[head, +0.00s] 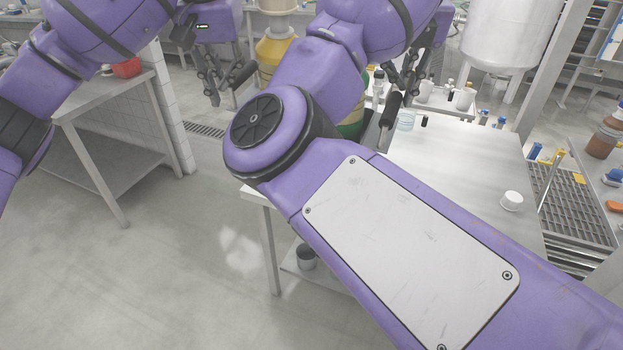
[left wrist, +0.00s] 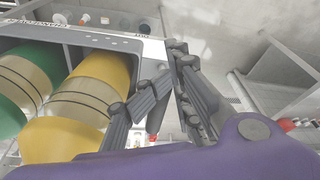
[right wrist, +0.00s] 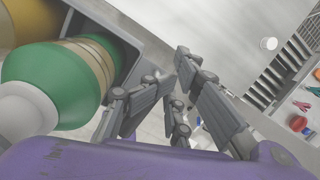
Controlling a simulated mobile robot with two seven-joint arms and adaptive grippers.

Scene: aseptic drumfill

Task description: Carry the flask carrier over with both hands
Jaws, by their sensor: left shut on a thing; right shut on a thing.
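The flask carrier shows as a grey frame in the left wrist view (left wrist: 120,42) and the right wrist view (right wrist: 112,22). My left gripper (head: 212,88) is shut at the carrier's left end, beside a black bar (head: 243,73). My right gripper (head: 398,88) is shut at its right end, beside another black bar (head: 390,112). The exact finger contacts are hidden.
A steel table (head: 460,150) stands at the right with a white cap (head: 512,200) and small labware at its far edge. A rack (head: 560,190) adjoins it. Another steel table (head: 95,95) stands at the left. The floor between is clear.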

